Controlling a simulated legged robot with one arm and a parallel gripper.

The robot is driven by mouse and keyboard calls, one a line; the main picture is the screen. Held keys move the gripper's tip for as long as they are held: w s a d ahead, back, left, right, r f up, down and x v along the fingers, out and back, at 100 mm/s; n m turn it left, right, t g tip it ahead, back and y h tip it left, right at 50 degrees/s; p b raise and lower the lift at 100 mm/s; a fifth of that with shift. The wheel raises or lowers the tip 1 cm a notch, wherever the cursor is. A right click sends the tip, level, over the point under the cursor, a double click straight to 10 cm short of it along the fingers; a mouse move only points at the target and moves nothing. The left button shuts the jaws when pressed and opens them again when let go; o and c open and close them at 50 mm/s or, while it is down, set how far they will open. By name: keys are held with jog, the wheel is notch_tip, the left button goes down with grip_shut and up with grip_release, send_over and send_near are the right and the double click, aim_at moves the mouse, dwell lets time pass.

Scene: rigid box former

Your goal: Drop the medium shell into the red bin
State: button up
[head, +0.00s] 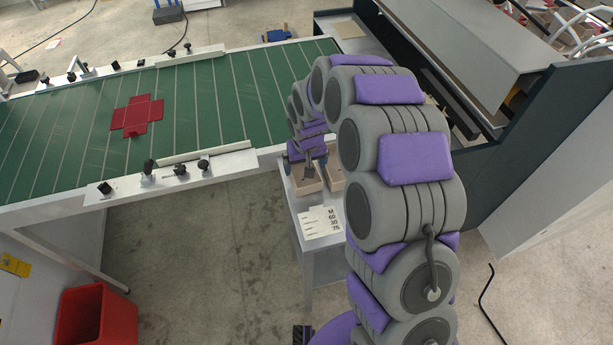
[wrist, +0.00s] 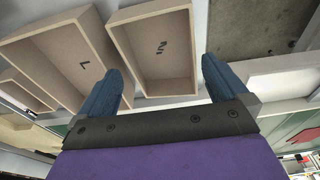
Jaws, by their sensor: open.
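The medium shell is an open, tan, box-like tray marked M (wrist: 150,75); its open side faces the wrist camera. In the head view the gripper partly covers two tan shells on a small grey stand, and their letters cannot be read; the left one (head: 307,187) appears to be the medium shell. My gripper (wrist: 160,66) is open, its two blue fingers apart on either side of the medium shell's near end, with nothing held. Whether they touch it I cannot tell. The red bin (head: 97,318) stands on the floor at lower left in the head view.
A larger shell marked L (wrist: 55,60) lies close beside the medium one, with another tan shell (wrist: 22,92) beyond. A card (head: 322,222) is on the stand's front. A green conveyor (head: 215,100) carries a red cross-shaped blank (head: 137,115). Floor between stand and bin is clear.

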aim_at(301, 177)
jog(key=f, duration=0.1)
jog(key=a+f, duration=0.1)
jog(key=f, duration=0.2)
jog(key=shift+w+a+b, duration=0.2)
jog(key=shift+a+b, duration=0.15)
jog(key=shift+b, duration=0.05)
jog(key=shift+d+r, duration=0.15)
jog(key=shift+d, duration=0.7)
jog(key=shift+c, duration=0.2)
jog(key=shift+d, duration=0.25)
jog(key=shift+c, duration=0.7)
jog(key=shift+a, duration=0.1)
jog(key=c, duration=0.3)
jog(key=shift+a, duration=0.7)
jog(key=c, duration=0.3)
jog(key=shift+d+r, duration=0.4)
jog(key=shift+r, duration=0.1)
notch_tip(301, 177, up, 2)
jog(key=shift+r+p, duration=0.1)
jog(key=shift+p, duration=0.4)
jog(key=shift+r, duration=0.25)
jog(key=s, duration=0.5)
jog(key=s+p, duration=0.1)
jog(key=s, duration=0.4)
jog(key=s+r+p, duration=0.1)
jog(key=s, duration=0.5)
jog(key=shift+a+r, duration=0.1)
jog(key=shift+a, duration=0.15)
